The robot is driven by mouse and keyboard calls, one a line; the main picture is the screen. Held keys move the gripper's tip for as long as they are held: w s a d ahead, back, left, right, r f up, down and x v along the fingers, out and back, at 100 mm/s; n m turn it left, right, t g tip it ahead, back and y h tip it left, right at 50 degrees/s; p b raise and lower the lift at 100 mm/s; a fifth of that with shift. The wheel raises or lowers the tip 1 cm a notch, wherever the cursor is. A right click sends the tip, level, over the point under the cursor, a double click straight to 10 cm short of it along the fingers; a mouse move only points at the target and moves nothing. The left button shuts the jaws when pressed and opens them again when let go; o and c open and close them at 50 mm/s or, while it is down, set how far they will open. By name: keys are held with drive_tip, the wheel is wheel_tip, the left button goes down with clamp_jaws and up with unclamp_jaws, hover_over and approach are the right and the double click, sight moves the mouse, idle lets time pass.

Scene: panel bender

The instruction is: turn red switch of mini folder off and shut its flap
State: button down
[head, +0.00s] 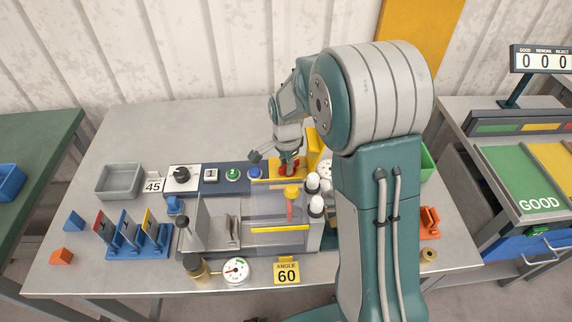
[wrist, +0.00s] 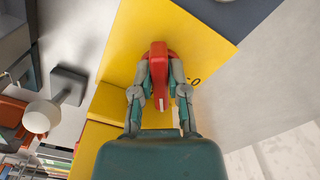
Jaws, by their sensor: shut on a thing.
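The red switch (head: 284,171) sits on a yellow plate (head: 270,177) at the right end of the mini folder's rear control strip. My gripper (head: 289,160) reaches down onto it from above. In the wrist view the red switch (wrist: 158,62) stands between the fingers of my gripper (wrist: 160,75), which are shut on its handle from both sides. A clear panel (head: 265,208) with a yellow bar (head: 280,228) along it, seemingly the flap, is at the front of the mini folder. I cannot tell how far it is open.
White-topped knobs (head: 313,182) stand close to the right of the clear panel. The back left tabletop is clear.

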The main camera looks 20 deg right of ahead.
drive_tip(key=n, duration=0.5)
drive_tip(key=shift+d+n, duration=0.1)
drive_tip(key=shift+n, duration=0.2)
drive_tip(key=n, duration=0.5)
drive_tip(key=shift+s+d+n, duration=0.1)
drive_tip(key=shift+d+n, duration=0.05)
drive_tip(key=shift+n, duration=0.15)
drive_tip(key=c, duration=0.6)
unclamp_jaws()
drive_tip(key=shift+c, duration=0.2)
wheel_tip(320, 180, up, 12)
